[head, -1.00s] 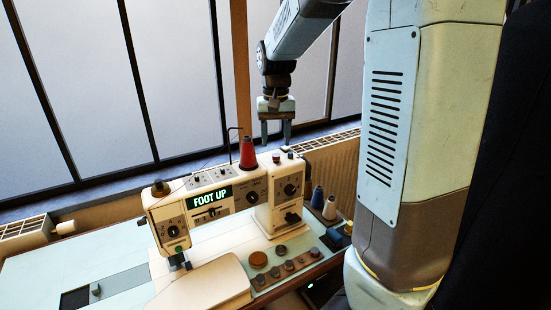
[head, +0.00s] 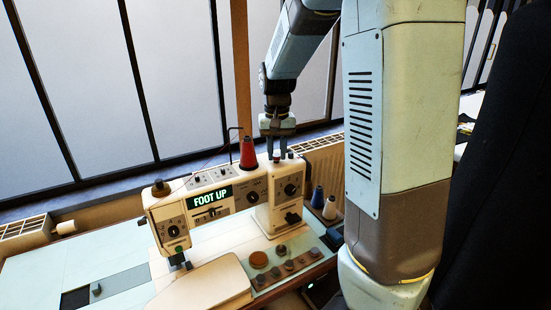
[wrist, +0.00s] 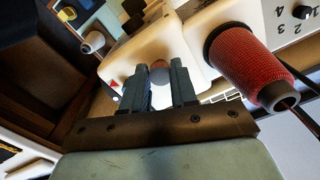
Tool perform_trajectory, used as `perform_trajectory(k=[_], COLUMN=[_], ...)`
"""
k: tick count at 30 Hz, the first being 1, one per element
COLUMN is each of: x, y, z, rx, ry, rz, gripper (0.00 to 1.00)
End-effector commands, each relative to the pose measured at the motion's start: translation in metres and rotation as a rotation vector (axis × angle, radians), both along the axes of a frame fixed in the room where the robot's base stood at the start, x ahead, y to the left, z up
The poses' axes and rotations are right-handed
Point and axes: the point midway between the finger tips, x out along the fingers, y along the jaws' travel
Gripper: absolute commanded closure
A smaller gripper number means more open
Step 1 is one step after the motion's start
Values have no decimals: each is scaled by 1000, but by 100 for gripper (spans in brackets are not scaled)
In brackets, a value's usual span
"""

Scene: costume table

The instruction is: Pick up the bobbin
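My gripper (head: 278,148) points down over the right end of the sewing machine (head: 225,210). Its two fingers stand apart on either side of a small reddish-brown round piece (wrist: 160,70) in the wrist view, which seems to be on the machine's top. I cannot tell whether this piece is the bobbin, or whether the fingers touch it. In the head view a small brown-topped piece (head: 290,155) and a dark peg (head: 276,157) show at the fingertips.
A red thread cone (head: 248,153) stands just left of my gripper; it also shows in the wrist view (wrist: 240,60). Blue (head: 318,197) and pale (head: 330,208) spools stand at the right. A radiator (head: 325,165) is behind. The table's left side is largely clear.

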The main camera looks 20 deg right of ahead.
Motion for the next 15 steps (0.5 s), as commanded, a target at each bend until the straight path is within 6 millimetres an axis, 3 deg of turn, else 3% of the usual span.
perform_trajectory(k=[8, 15], x=[0, 0], y=[0, 0], z=[0, 0], rx=[0, 0], ry=[0, 0], rz=[-1, -1], gripper=[100, 100])
